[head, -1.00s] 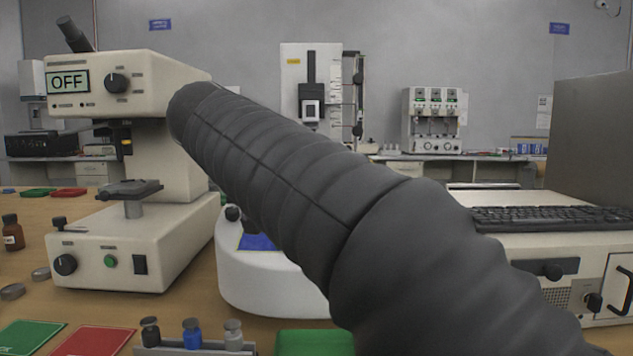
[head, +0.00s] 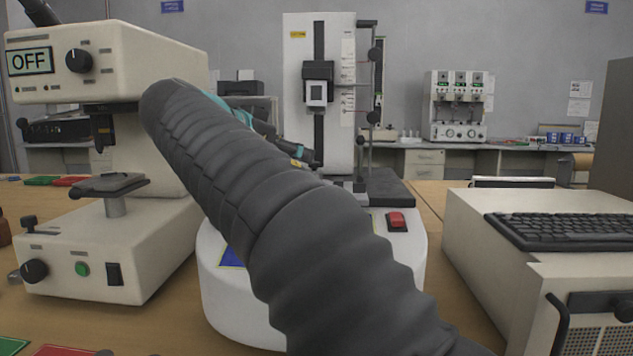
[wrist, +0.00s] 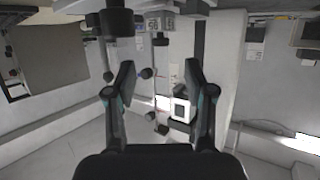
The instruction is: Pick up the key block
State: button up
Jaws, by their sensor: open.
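No object can be surely identified as the key block. My gripper (wrist: 160,78) is open in the wrist view, its two dark fingers spread apart with nothing between the tips. In the head view its teal and dark end (head: 312,160) shows beyond my sleeved arm, in front of the tall tester and above its base. The white-framed display unit (head: 317,92) is on the tester's column; it also shows in the wrist view (wrist: 181,111), near the right finger. My arm hides much of the round white device below it.
A microscope-like instrument (head: 110,245) with an OFF display stands at the left. The round white device (head: 405,265) carries a red switch (head: 397,219). A cream cabinet (head: 470,235) with a keyboard (head: 560,229) stands at the right. A dark base plate (head: 385,189) lies behind the red switch.

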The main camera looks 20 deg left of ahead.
aim_at(314, 162)
jog(key=shift+x, duration=3.9)
jog(key=shift+s+a+f, duration=0.1)
jog(key=shift+f, duration=0.05)
jog(key=shift+c, duration=0.3)
